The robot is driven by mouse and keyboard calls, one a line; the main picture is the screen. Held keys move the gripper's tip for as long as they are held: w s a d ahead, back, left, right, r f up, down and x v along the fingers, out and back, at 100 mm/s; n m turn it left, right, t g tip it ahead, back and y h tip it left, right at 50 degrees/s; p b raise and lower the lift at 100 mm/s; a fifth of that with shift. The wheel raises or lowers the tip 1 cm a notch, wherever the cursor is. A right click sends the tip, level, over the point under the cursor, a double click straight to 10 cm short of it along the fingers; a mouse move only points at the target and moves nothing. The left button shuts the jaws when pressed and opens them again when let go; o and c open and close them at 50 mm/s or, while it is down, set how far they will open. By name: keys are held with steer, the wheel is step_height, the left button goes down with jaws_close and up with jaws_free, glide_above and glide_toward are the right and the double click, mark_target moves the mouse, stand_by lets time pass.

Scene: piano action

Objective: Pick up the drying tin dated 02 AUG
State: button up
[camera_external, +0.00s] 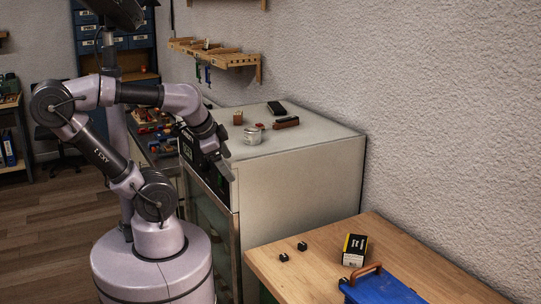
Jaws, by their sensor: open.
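A small round pale tin (252,135) stands on the grey-white top of the cabinet (310,150), near its left part. Any date on it is too small to read, so I cannot tell whether it is the 02 AUG tin. A small reddish round thing (260,126) sits just behind it, partly hidden. My gripper (230,177) is open and points down to the right at the cabinet's left edge, in front of the tin and apart from it. Its fingers are small and dark here, and I see nothing between them.
A wooden wall shelf (215,55) hangs above. The right part of the top is clear. A wooden bench (320,270) bears a yellow-black box (355,250) and blue case (382,290).

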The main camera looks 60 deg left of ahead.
step_height(320, 180, up, 17)
steer(key=n+g+p, duration=0.6)
steer(key=n+p, duration=1.3)
steer(key=n, duration=0.3)
glide_above(253, 130)
steer(key=d, duration=0.2)
steer(key=shift+h, duration=0.3)
steer(key=f+b, duration=0.1)
steer(key=f, duration=0.3)
steer(key=a+f, duration=0.1)
steer(key=f, duration=0.3)
steer(key=a+f+b, duration=0.1)
steer(key=f, duration=0.3)
steer(key=shift+s+b, duration=0.2)
steer(key=shift+b, duration=0.15)
steer(key=f, duration=0.5)
steer(key=shift+w+a+f+b, duration=0.25)
steer(key=shift+f+b, duration=0.1)
steer(key=shift+s+r, duration=0.1)
steer(key=c, duration=1.5)
